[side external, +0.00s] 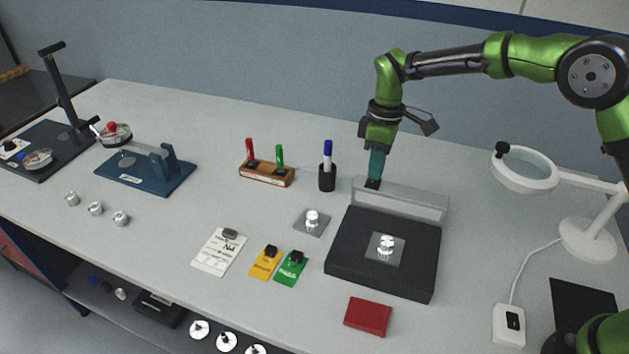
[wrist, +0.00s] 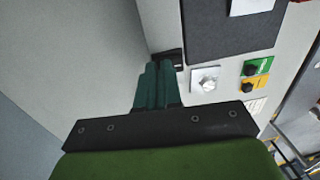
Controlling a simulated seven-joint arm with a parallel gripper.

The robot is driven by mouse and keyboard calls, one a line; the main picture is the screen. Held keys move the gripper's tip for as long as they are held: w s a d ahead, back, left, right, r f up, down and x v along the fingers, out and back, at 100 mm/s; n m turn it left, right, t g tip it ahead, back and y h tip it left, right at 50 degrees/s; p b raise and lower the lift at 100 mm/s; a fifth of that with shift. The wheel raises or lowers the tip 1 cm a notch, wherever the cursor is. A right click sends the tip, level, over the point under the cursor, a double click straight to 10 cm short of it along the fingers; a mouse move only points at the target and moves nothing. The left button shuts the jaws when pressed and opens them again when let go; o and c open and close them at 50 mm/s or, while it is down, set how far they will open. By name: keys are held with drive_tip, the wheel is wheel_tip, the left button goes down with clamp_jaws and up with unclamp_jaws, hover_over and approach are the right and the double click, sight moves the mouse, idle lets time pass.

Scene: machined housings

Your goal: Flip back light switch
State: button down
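A small black block (side external: 373,185), which looks like a switch, sits at the back left corner of the black fixture with the upright frosted panel (side external: 400,203). It also shows in the wrist view (wrist: 170,57). My gripper (side external: 375,178) points down behind that corner, its teal fingertips at or just above the block. In the wrist view, the two fingers of my gripper (wrist: 159,66) lie side by side with no clear gap. The tips partly hide the block, and I cannot tell whether they touch it. A white box with a black rocker switch (side external: 512,320) lies at the front right, cabled to the magnifier lamp.
The black fixture base (side external: 345,253) carries a metal part with a knob (side external: 386,246). A similar part (side external: 312,219) lies to its left. A pen cup (side external: 327,180) stands left of my gripper. The magnifier lamp (side external: 525,170) stands right. The back wall is close behind.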

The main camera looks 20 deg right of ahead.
drive_tip(key=shift+s+a+f, duration=0.2)
drive_tip(key=shift+s+f, duration=0.05)
drive_tip(key=shift+f, duration=0.2)
drive_tip(key=shift+s+a+r, duration=0.2)
drive_tip(key=shift+s+a, duration=0.4)
drive_tip(key=shift+a, duration=0.1)
wheel_tip(320, 180, up, 15)
drive_tip(key=w+d, duration=0.1)
drive_tip(key=shift+w+d+f, duration=0.15)
drive_tip(key=shift+w+d, duration=0.25)
